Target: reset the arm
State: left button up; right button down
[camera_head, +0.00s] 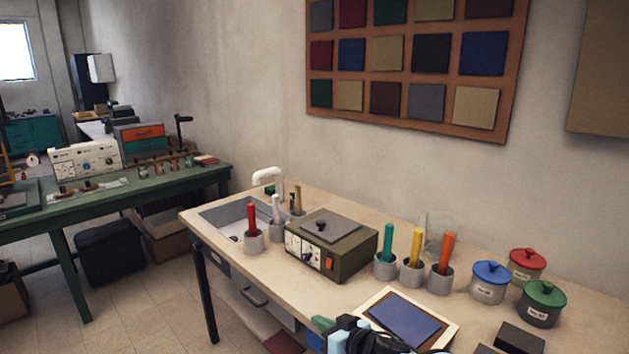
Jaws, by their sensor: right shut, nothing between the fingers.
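My right gripper (338,331) shows at the bottom edge of the head view, dark with a teal part at its tip. It is shut, with nothing between its fingers. It is in front of the near left corner of a blue velvet piece on a cream board (412,315), overlapping it in the picture; I cannot tell whether they touch. Most of my right arm is cut off by the frame. My left gripper is not in view.
The pale bench (350,283) holds a box with dials (331,243), cups with coloured sticks (412,262) and lidded pots in blue (490,281), red (526,265) and green (541,303). A sink (232,218) is at its left end. A green table (110,195) stands further left.

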jog(key=s+f+m+h, duration=0.1)
jog(key=s+f+h, duration=0.15)
jog(key=s, duration=0.45)
jog(key=s+f+m+g+h, duration=0.1)
jog(key=s+f+m, duration=0.1)
jog(key=s+f, duration=0.3)
jog(key=s+f+m+h, duration=0.1)
jog(key=s+f+h, duration=0.1)
jog(key=s, duration=0.6)
jog(key=s+d+g+h, duration=0.2)
jog(key=s+d+g, duration=0.1)
jog(key=s+d, duration=0.55)
jog(key=s+d+g+h, duration=0.1)
jog(key=s+d+g, duration=0.35)
jog(key=s, duration=0.75)
jog(key=s+d+g+h, duration=0.1)
jog(key=s+d+h, duration=0.1)
jog(key=s+d, duration=0.8)
jog(key=w+a+f+t+y, duration=0.2)
jog(key=w+a+f+t, duration=0.2)
jog(key=f, duration=0.6)
jog(key=shift+w+a+t, duration=0.15)
jog(key=shift+w+t, duration=0.8)
jog(key=shift+t, duration=0.8)
jog(key=shift+f, duration=0.1)
